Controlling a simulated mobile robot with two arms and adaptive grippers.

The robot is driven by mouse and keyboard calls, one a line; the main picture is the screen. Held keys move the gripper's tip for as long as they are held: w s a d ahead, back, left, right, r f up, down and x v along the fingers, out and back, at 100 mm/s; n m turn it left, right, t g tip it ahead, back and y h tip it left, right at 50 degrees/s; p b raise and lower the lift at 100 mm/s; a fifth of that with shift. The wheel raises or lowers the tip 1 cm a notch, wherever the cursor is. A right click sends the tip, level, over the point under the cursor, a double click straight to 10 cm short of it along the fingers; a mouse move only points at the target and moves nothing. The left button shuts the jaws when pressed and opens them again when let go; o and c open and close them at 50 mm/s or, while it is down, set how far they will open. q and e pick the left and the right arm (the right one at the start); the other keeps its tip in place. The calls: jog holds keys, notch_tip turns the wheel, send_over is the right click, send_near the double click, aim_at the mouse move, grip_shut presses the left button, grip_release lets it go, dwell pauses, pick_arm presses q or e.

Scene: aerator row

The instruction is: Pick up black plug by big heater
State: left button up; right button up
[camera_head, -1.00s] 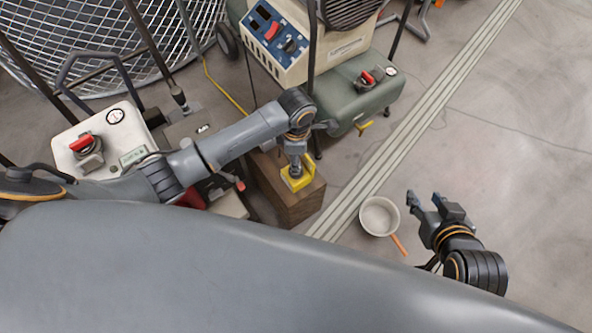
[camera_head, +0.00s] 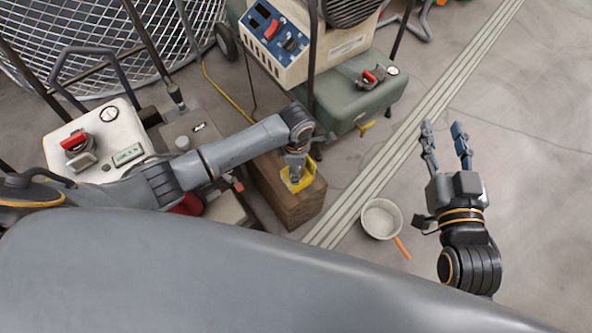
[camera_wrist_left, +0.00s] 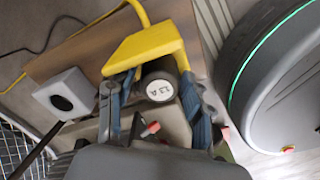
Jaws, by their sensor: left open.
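My left gripper (camera_wrist_left: 156,88) is low over a wooden block (camera_head: 275,190), next to a yellow piece (camera_head: 305,180). In the left wrist view its blue-padded fingers are apart, on either side of a black round piece (camera_wrist_left: 159,75) with a white marked end. I cannot tell if this is the black plug or if the fingers touch it. The yellow piece (camera_wrist_left: 145,45) is beyond the fingertips. My right gripper (camera_head: 445,142) is open and empty above bare floor.
A pale pan (camera_head: 381,219) with an orange handle lies on the floor left of my right gripper. Floor at right is clear.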

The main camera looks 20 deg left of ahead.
pick_arm(q)
jog(key=shift+c, duration=0.2)
jog(key=c, duration=0.9)
jog(key=shift+r, duration=0.1)
